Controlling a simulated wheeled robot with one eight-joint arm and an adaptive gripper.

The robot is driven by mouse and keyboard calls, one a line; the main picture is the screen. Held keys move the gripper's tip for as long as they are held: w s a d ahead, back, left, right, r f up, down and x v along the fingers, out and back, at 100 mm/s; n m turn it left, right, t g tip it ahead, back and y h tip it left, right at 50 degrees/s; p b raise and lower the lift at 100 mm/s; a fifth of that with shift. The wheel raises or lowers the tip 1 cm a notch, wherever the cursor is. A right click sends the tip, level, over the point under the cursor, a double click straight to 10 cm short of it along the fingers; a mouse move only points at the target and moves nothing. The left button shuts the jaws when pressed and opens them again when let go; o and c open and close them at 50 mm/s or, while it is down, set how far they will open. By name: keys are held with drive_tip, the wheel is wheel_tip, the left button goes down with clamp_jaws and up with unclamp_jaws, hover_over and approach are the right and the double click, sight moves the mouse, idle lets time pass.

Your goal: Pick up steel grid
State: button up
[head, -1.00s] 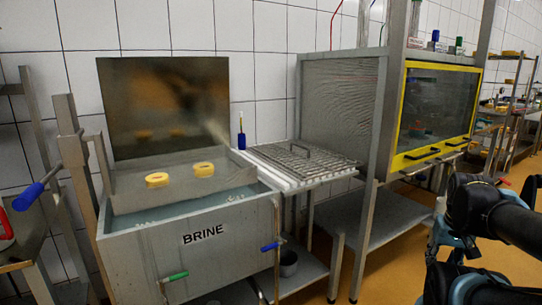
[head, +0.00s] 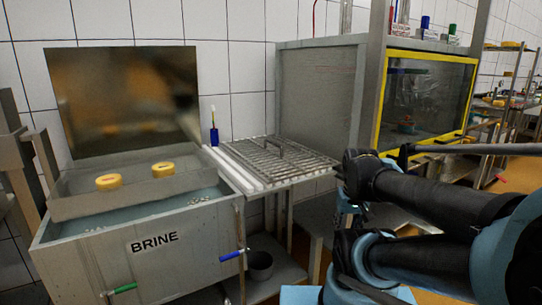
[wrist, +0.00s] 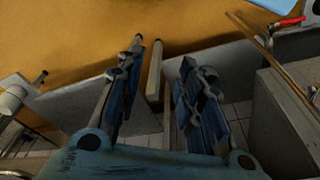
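The steel grid (head: 268,160) lies flat on a white slatted shelf (head: 238,177) to the right of the brine tank. It has a raised bar handle (head: 267,147) in its middle. My arm comes in from the right in the head view, with its near end right of the grid and apart from it. In the wrist view my gripper (wrist: 160,75) is open, its two fingers spread with nothing between them. The grid cannot be made out in the wrist view.
The brine tank (head: 150,243) stands at the left, with two yellow cheeses (head: 108,182) (head: 163,169) in its raised tray. A brush (head: 214,135) stands behind the shelf. A yellow-framed glass cabinet (head: 425,100) is at the right. A pot (head: 260,264) is below.

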wheel_tip(320, 180, up, 30)
drive_tip(key=r+n+t+y, duration=0.1)
drive_tip(key=n+y, duration=0.1)
drive_tip(key=n, duration=0.5)
hover_over(273, 143)
drive_tip(key=s+d, duration=0.3)
drive_tip(key=s, duration=0.1)
drive_tip(key=x, duration=1.2)
drive_tip(key=shift+w+r, duration=0.15)
drive_tip(key=shift+w, duration=0.2)
drive_tip(key=shift+x, duration=2.9)
drive_tip(key=shift+s+d+t+y, duration=0.1)
drive_tip(key=shift+s+t+y, duration=0.05)
drive_tip(key=shift+t+y, duration=0.15)
clamp_jaws()
